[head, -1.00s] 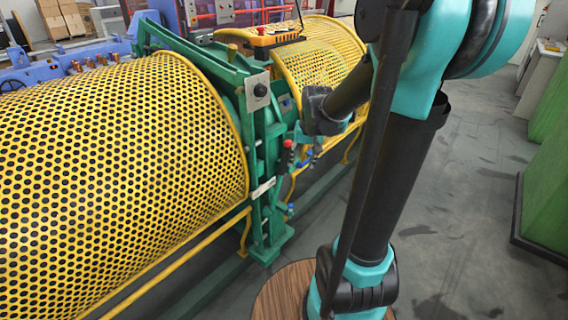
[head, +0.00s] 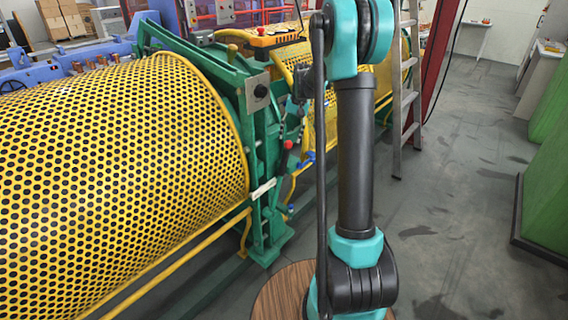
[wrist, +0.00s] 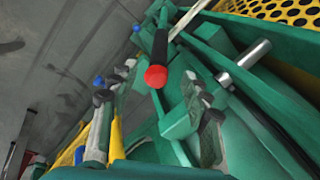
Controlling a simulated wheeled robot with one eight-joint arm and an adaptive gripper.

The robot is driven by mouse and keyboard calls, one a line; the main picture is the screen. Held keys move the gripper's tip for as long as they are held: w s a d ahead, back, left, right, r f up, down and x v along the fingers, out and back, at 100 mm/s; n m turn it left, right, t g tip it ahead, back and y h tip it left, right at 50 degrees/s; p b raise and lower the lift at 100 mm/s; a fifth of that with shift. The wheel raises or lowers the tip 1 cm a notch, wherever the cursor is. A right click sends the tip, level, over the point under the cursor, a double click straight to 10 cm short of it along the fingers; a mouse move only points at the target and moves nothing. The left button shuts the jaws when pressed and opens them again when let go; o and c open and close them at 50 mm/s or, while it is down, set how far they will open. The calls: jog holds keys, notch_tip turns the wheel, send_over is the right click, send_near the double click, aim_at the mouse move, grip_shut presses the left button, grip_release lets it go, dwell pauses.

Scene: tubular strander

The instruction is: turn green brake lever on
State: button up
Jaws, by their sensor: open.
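A lever with a black grip and a red end (head: 286,150) stands at the green frame (head: 262,150) between the yellow perforated guards in the head view. In the wrist view the lever (wrist: 158,60) shows with its red end toward the camera, at the upper middle. My gripper (wrist: 153,108) is open in the wrist view, one finger at left and one at right. The lever's red end appears in the gap between them, apart from both fingers. In the head view my gripper is small, dark and partly hidden by my arm, just above the lever. The lever's base is hard to see.
A yellow perforated guard (head: 120,180) fills the left. A yellow control box (head: 270,38) sits above the frame. A ladder (head: 405,85) stands at the back right. A metal rod (wrist: 245,62) lies right of the lever.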

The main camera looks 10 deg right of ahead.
aim_at(284, 162)
jog(key=a+f, duration=0.1)
jog(key=f, duration=0.8)
jog(key=w+a+f, duration=0.1)
jog(key=f, duration=0.4)
jog(key=shift+a+f, duration=0.15)
jog(key=shift+a, duration=0.15)
grip_shut()
